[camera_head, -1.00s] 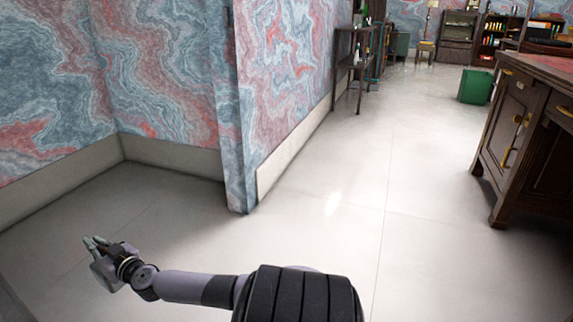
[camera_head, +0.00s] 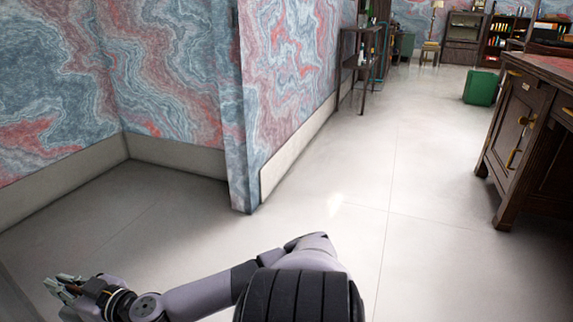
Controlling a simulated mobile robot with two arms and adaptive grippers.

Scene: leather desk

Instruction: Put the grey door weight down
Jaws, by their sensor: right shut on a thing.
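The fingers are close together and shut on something. The grey door weight cannot be made out clearly; the fingers and hand hide it.
A patterned wall with a projecting corner (camera_head: 240,190) stands ahead on the left. A dark wooden desk (camera_head: 515,120) stands at the right. A green bin (camera_head: 480,88) and a small side table (camera_head: 361,65) are farther back. The pale floor (camera_head: 340,230) between is clear.

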